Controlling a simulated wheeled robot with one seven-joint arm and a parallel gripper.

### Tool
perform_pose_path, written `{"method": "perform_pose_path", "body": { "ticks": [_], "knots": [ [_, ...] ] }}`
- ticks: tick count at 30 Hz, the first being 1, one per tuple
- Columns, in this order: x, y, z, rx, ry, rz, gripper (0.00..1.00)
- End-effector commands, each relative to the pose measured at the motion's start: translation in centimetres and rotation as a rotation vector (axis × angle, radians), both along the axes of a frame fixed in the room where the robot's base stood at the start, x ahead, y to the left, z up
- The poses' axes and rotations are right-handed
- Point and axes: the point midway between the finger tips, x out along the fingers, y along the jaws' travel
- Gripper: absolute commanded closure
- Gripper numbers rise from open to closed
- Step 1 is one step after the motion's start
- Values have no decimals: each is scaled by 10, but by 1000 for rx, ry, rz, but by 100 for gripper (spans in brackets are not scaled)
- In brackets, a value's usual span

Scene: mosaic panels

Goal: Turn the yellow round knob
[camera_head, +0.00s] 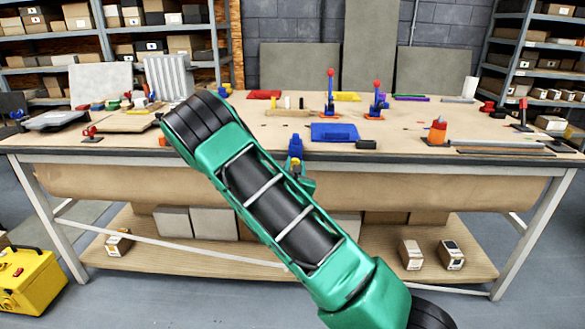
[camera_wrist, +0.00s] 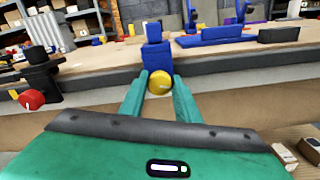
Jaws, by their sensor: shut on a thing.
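The yellow round knob (camera_wrist: 160,82) sits on the front of a blue mount (camera_wrist: 156,48) at the table's front edge. My gripper (camera_wrist: 159,78) has its two green fingers on the left and right sides of the knob, shut on it. In the head view the knob (camera_head: 296,162) is a small yellow spot below the blue mount (camera_head: 296,145), with my green arm reaching in front of the table. The arm hides most of the gripper there. Any mark showing how far the knob is turned is too small to tell.
The wooden workbench (camera_head: 420,135) holds several coloured fixtures. A blue block (camera_head: 334,132) and a small black block (camera_head: 366,144) lie to the right of the mount. A yellow case (camera_head: 28,280) is on the floor.

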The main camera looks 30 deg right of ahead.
Motion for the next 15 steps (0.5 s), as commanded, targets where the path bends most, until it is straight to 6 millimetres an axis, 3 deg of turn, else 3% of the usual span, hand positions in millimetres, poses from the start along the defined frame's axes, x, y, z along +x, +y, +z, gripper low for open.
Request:
{"method": "perform_pose_path", "body": {
  "ticks": [15],
  "knots": [
    [1, 2, -2, 410, -273, 8, 93]
  ]
}}
